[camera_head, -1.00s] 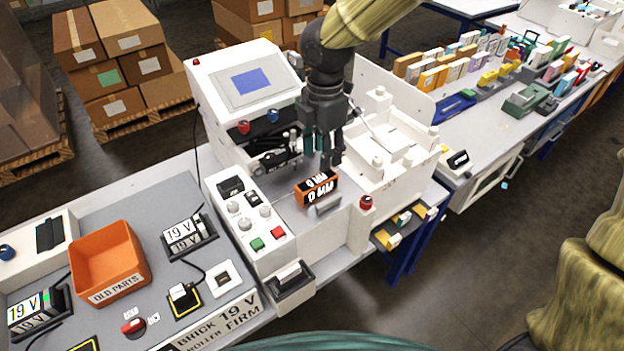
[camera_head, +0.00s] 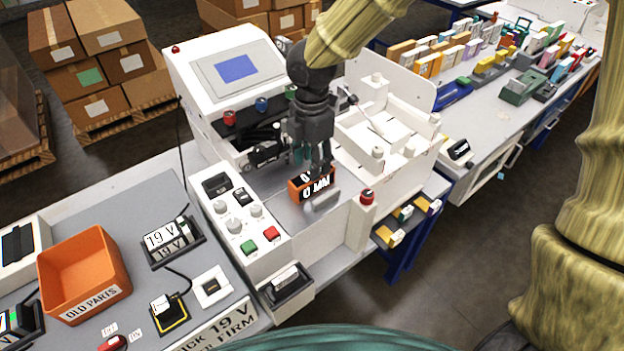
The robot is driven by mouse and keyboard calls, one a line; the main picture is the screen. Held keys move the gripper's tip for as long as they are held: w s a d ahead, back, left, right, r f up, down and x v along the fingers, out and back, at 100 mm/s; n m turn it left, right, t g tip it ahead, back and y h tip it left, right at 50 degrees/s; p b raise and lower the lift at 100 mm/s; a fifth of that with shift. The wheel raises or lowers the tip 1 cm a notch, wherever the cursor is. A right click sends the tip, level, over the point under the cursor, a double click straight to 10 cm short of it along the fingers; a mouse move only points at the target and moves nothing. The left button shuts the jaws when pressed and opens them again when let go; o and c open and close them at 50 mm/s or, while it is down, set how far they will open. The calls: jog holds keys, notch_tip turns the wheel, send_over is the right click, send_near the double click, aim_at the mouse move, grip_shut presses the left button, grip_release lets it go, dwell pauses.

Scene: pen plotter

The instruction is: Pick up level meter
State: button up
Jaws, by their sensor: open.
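The level meter is an orange and black box (camera_head: 308,189) with white "0 MM" lettering on its front. It stands on the grey bed of the white plotter machine (camera_head: 235,75), in front of its dark opening. My gripper (camera_head: 313,166) points down right at the meter, with its fingers over the top of it. The fingers hide part of the meter's top and upper front. The jaws are open. I cannot tell whether a finger touches the meter.
A control panel (camera_head: 242,222) with knobs and buttons stands left of the meter.

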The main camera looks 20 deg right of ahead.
jog(key=shift+s+f+p, duration=0.2)
jog(key=shift+f+p, duration=0.2)
jog(key=shift+f, duration=0.9)
jog(key=shift+f+p, duration=0.4)
jog(key=shift+f, duration=1.5)
grip_shut()
jog(key=shift+r, duration=0.15)
